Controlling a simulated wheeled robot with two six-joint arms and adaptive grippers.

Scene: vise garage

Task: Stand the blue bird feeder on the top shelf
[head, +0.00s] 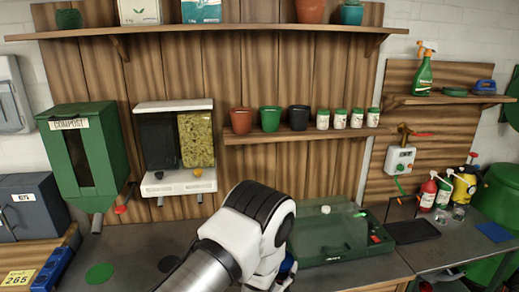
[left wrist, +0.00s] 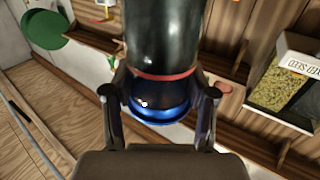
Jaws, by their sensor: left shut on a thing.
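The blue bird feeder (left wrist: 152,112) shows in the left wrist view as a glossy dark tube with a red ring and a blue end. My left gripper (left wrist: 160,95) is shut on it, a finger on each side near the blue end. The far end of the tube runs out of the top of the picture. In the head view my left arm hides most of the gripper and feeder, and only a small blue patch (head: 287,265) shows beside the wrist. The top shelf (head: 210,31) runs along the wooden wall above.
The top shelf holds a green pot (head: 68,19), bags (head: 139,11), a terracotta pot (head: 310,10) and a teal jar (head: 351,13). Below are a lower shelf (head: 290,135) with pots, a dispenser (head: 175,150) and a green compost box (head: 82,155). A green case (head: 330,235) lies on the bench.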

